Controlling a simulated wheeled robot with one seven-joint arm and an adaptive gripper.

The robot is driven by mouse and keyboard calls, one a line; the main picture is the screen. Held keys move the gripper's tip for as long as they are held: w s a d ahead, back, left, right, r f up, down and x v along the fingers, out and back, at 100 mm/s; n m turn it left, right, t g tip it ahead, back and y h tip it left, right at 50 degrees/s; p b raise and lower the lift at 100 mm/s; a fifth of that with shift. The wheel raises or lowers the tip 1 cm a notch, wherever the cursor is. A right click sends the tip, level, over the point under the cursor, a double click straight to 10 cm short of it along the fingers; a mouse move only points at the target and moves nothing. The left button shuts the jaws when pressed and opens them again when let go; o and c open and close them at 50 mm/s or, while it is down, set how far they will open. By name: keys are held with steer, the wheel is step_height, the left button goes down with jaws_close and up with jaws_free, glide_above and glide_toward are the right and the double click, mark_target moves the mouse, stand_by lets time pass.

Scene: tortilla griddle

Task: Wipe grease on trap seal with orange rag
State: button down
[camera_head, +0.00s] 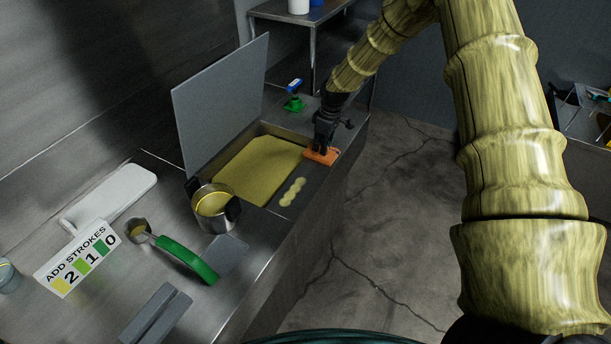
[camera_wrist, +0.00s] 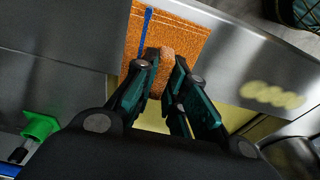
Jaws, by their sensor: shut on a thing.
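The orange rag (camera_head: 321,156) lies at the far right corner of the open trap, by its rim. My gripper (camera_head: 322,143) points down on it. In the wrist view the rag (camera_wrist: 187,30) spreads flat beyond the fingers. My gripper (camera_wrist: 168,70) is shut on a tan, raised bit in the rag's middle. The trap (camera_head: 262,131) is a sunken box with a yellow surface (camera_head: 258,168) inside and its grey lid (camera_head: 218,97) raised. Yellow grease blobs (camera_head: 292,191) sit in a row on the right rim; they also show in the wrist view (camera_wrist: 270,95). The seal under the rag is hidden.
A metal pot (camera_head: 213,205) stands at the trap's near corner. A green-handled ladle (camera_head: 186,258), a white slab (camera_head: 112,197) and an "ADD STROKES 2 1 0" sign (camera_head: 78,257) lie nearer. A green-based tool (camera_head: 293,103) stands behind the trap. Floor drops away right of the counter.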

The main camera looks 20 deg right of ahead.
mark_target(316, 156)
steer(key=shift+w+d+r, duration=0.1)
steer(key=shift+w+d, duration=0.65)
steer(key=shift+d, duration=0.1)
steer(key=shift+s+a+p, duration=0.15)
steer(key=shift+s+a, duration=0.65)
steer(key=shift+a, duration=0.25)
steer(key=shift+s+a+p, duration=0.15)
steer(key=shift+s+a, duration=0.65)
steer(key=shift+a, duration=0.2)
steer(key=shift+s+a+p, duration=0.2)
steer(key=shift+s+a, duration=0.6)
steer(key=shift+a, duration=0.2)
steer(key=shift+s+a+p, duration=0.2)
steer(key=shift+s+a, duration=0.55)
steer(key=shift+a, duration=0.2)
